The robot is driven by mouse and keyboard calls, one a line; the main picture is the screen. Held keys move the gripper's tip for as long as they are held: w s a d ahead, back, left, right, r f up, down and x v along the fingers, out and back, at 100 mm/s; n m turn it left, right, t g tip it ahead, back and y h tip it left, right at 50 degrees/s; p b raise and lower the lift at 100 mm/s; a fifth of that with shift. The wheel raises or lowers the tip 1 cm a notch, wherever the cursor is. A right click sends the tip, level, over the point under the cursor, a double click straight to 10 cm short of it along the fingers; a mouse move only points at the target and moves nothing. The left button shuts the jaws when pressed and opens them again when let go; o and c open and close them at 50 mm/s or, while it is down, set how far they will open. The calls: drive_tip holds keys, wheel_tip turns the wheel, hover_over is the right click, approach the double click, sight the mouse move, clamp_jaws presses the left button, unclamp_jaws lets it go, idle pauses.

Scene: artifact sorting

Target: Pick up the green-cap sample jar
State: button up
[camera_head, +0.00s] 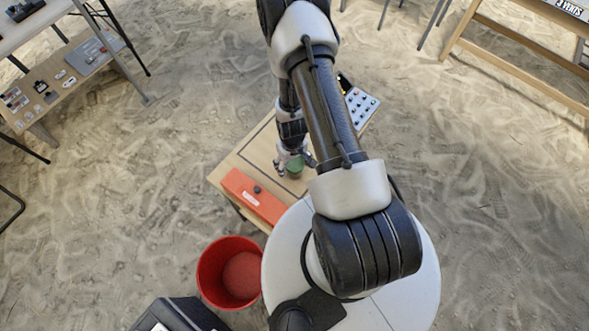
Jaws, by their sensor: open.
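The green-cap sample jar (295,165) stands on the small wooden table (230,168), partly hidden by my gripper. Only its round green cap shows clearly. My gripper (294,169) is open and low over the table, right at the jar, with a finger showing on either side of the cap. I cannot tell whether the fingers touch the jar. My arm covers the right part of the table.
A red bucket (230,272) stands on the sandy floor. Other tables stand at the upper left and right.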

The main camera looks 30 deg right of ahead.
drive_tip(key=f, duration=0.1)
drive_tip(key=f+b, duration=0.1)
drive_tip(key=f, duration=0.1)
drive_tip(key=f+b, duration=0.1)
drive_tip(key=f, duration=0.1)
drive_tip(key=shift+s+d, duration=0.1)
drive_tip(key=shift+d, duration=0.2)
drive_tip(key=shift+c, duration=0.6)
drive_tip(key=c, duration=1.2)
drive_tip(key=shift+o, duration=0.2)
drive_tip(key=shift+r, duration=0.15)
